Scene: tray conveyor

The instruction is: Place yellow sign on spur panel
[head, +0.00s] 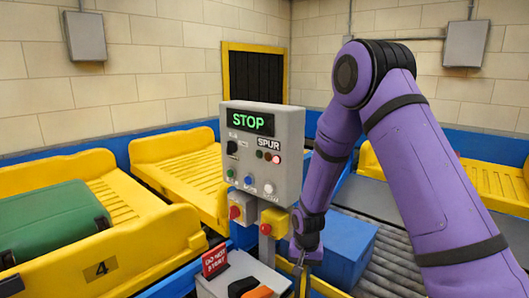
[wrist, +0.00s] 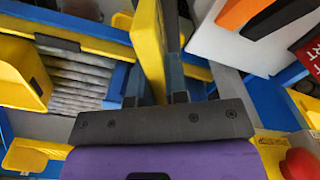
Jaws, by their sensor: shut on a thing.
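The spur panel (head: 262,152) is a grey upright box with a green STOP display, a SPUR label, knobs and coloured buttons. My gripper (head: 299,268) is low, below and right of the panel and apart from its face. In the wrist view my gripper (wrist: 156,55) is shut on the yellow sign (wrist: 150,38), a thin flat plate seen nearly edge-on between the fingers. Its printed face does not show. In the head view the sign is too small and covered to make out clearly.
A small grey stand (head: 235,272) holds a red DO NOT START sign (head: 214,260) and orange and black items. A blue box (head: 346,248) is beside my gripper. A yellow tray (head: 80,215) carries a green suitcase (head: 50,222).

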